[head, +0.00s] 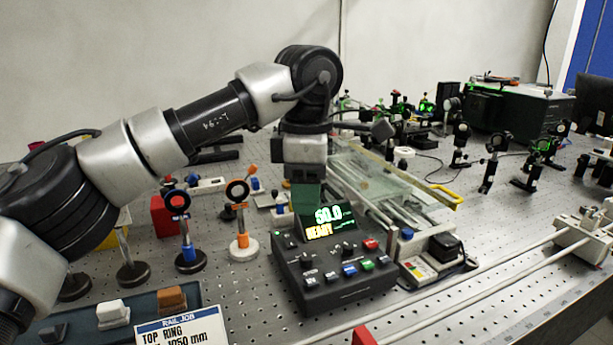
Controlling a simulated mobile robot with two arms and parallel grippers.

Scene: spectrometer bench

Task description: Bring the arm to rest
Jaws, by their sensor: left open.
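My left arm (215,120) reaches in from the left, and its wrist bends down at the middle of the head view. My left gripper (306,188) points down behind the black control box (335,278). Its fingertips are partly hidden behind the box's raised display, so I cannot see a gap between them or any touch. I see nothing held in it. The display (325,222) reads 60.0 and READY. My right gripper is not in view.
Ring-shaped optics on posts (240,225) stand left of the box. A glass-covered rail unit (390,190) lies right of the gripper. A tray (60,320) with blocks and a RAIL JOB card (182,328) are at front left. Several black mounts (490,165) stand at the back right.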

